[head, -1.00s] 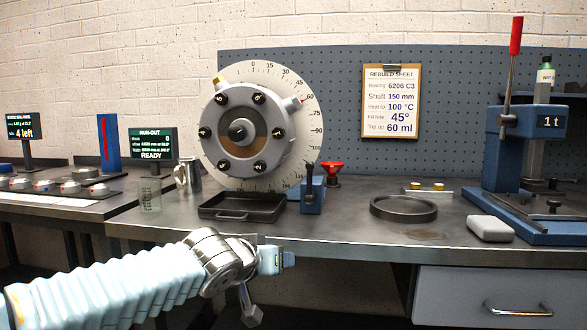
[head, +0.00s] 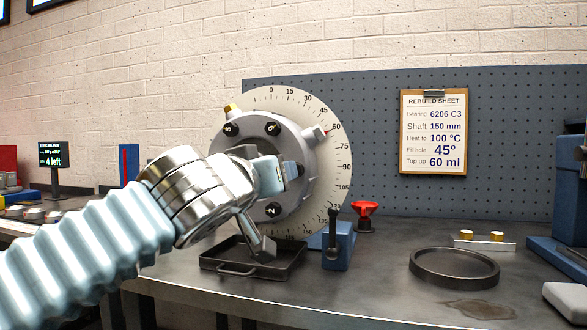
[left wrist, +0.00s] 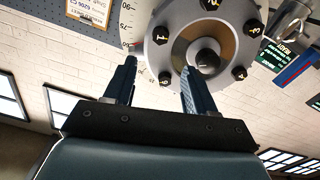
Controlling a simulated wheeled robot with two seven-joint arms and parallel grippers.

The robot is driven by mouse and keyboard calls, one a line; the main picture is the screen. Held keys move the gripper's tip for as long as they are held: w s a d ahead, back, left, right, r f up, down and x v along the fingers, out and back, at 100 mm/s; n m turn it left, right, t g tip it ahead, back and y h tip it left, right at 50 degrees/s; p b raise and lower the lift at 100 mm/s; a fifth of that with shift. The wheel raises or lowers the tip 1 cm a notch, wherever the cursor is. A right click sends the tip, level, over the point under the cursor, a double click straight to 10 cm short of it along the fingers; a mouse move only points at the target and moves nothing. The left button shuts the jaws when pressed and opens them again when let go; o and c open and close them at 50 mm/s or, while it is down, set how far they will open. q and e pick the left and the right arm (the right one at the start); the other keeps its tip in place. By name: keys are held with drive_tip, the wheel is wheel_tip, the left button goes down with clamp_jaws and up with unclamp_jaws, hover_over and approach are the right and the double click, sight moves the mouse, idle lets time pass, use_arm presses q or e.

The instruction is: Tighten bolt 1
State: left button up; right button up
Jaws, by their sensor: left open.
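A round grey housing (head: 285,140) with a numbered dial plate (head: 338,150) behind it stands on the bench. Black numbered bolt heads ring its face. My left gripper (head: 280,173) is in front of the right part of the face. In the left wrist view, my left gripper (left wrist: 158,68) is open, with one bolt (left wrist: 165,78) seen between its fingertips. I cannot tell whether they touch it. My right gripper is out of view.
A black tray (head: 290,262) sits below the housing. A blue block with a black lever (head: 336,245), a red funnel (head: 364,212) and a dark ring (head: 455,267) stand to the right. A rebuild sheet (head: 433,130) hangs on the pegboard.

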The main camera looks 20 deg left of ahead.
use_arm(q)
drive_tip(key=w+p, duration=0.2)
drive_tip(key=w, duration=0.8)
drive_tip(key=shift+w+d, duration=0.15)
drive_tip(key=shift+w, duration=0.25)
drive_tip(key=shift+c, duration=0.4)
clamp_jaws()
